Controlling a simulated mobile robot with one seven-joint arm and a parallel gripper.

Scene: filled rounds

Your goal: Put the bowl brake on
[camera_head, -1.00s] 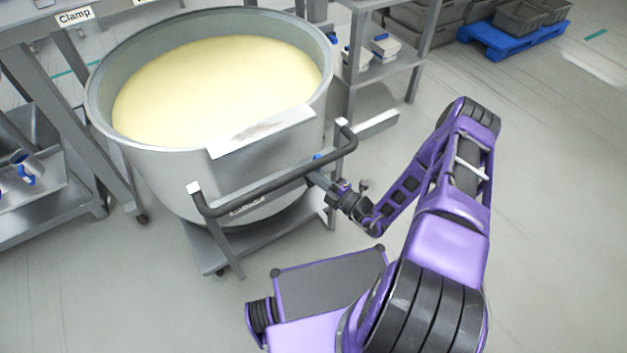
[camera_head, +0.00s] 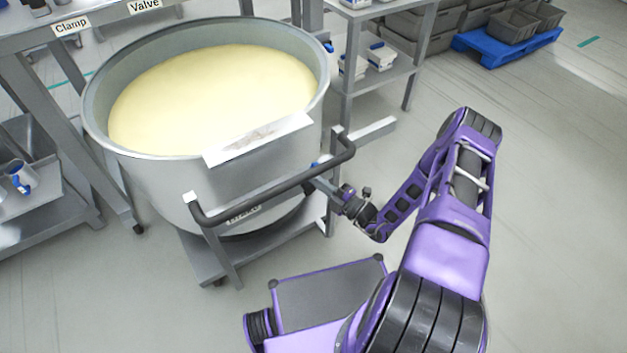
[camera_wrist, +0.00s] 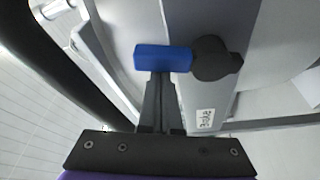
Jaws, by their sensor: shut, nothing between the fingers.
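The large grey bowl (camera_head: 150,178) holds pale yellow dough and stands on a wheeled frame. In the wrist view, the brake lever (camera_wrist: 163,57) has a blue grip lying crosswise and a round black pivot (camera_wrist: 215,60) at its right end. A small label (camera_wrist: 205,117), upside down, seems to read "Brake". My gripper (camera_wrist: 160,78) is shut and empty. Its fingertips are at the lower edge of the blue grip in the picture; whether they touch it I cannot tell. In the head view, my gripper reaches under the black push bar, where only a bit of blue (camera_head: 314,166) shows.
The black push bar (camera_head: 270,190) with pale end caps runs across the bowl's near side, close above my gripper. A shelf rack (camera_head: 385,75) stands behind right, and a bench with "Clamp" and "Valve" signs (camera_head: 145,6) at left. Floor to the right is clear.

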